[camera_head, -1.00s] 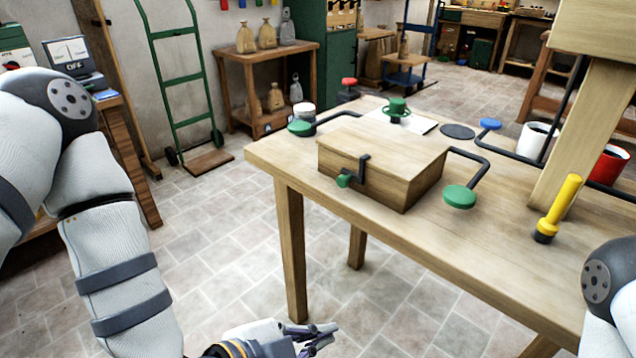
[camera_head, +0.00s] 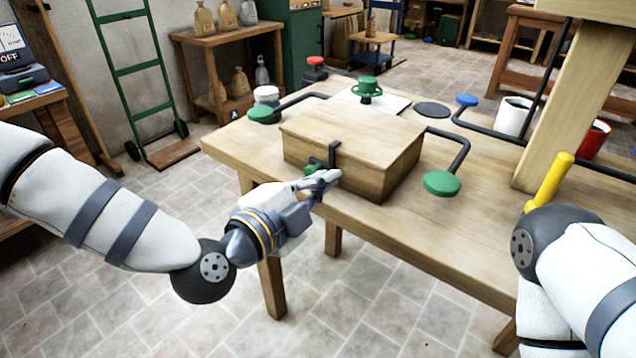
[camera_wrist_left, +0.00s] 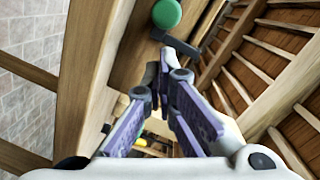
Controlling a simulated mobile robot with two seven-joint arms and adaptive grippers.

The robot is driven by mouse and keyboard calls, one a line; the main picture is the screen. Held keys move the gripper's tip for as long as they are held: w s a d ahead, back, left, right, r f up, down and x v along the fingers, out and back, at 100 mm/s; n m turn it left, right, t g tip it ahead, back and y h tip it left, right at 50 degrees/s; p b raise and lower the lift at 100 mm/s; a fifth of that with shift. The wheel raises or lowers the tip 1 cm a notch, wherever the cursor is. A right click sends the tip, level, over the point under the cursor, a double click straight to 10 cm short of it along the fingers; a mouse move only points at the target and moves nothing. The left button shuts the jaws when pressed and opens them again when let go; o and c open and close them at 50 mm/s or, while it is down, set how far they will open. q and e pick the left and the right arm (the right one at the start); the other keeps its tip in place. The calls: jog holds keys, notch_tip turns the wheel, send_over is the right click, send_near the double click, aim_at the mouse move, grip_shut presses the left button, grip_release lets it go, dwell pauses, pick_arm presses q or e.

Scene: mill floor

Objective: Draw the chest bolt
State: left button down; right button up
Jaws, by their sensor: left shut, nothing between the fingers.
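A wooden chest (camera_head: 375,180) with a closed lid stands on the wooden table (camera_head: 450,235). On its front is a black metal hasp (camera_head: 335,150), and beside it the bolt's green knob (camera_head: 312,169), partly hidden by my gripper. My left gripper (camera_head: 332,177) is shut and empty, its fingertips at the chest front just right of the knob. The left wrist view shows the shut fingertips (camera_wrist_left: 165,58) close below the green knob (camera_wrist_left: 167,13) and a dark metal bar (camera_wrist_left: 174,40). I cannot tell whether they touch. Only my right arm shows; its gripper is out of sight.
Black bent handles with green ends flank the chest, left (camera_head: 261,115) and right (camera_head: 442,183). A green valve-like piece (camera_head: 367,88) stands behind it. A yellow handle (camera_head: 549,182), a white cup (camera_head: 512,116) and a red cup (camera_head: 593,138) are at right. The table's front right is clear.

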pick_arm(q)
jog(key=shift+w+a+f, duration=0.25)
jog(key=shift+w+a, duration=0.1)
jog(key=shift+w, duration=0.05)
